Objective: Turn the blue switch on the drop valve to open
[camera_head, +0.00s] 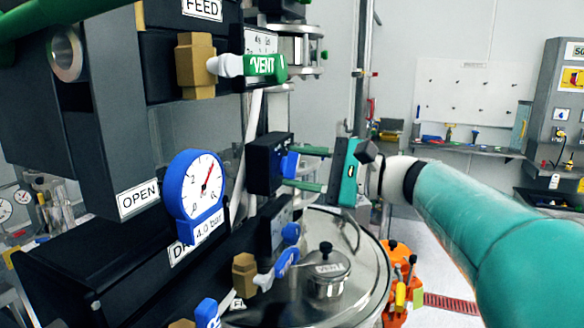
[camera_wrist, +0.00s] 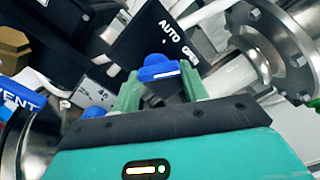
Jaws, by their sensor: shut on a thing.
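The blue switch (camera_head: 290,163) sits on the face of a black box (camera_head: 262,165) in the middle of the head view. In the wrist view the blue switch (camera_wrist: 158,70) shows a white mark, and the black panel (camera_wrist: 150,45) behind it reads AUTO and OPEN. My gripper (camera_head: 289,168) reaches in from the right, and its two green fingers lie on either side of the switch. In the wrist view my gripper (camera_wrist: 159,86) is shut on the switch. The fingers hide its sides, and I cannot tell which label the mark points at.
A blue gauge (camera_head: 203,195) and an OPEN sign (camera_head: 138,199) are left of the box. A round steel lid (camera_head: 365,270) and a blue valve handle (camera_head: 287,262) lie below.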

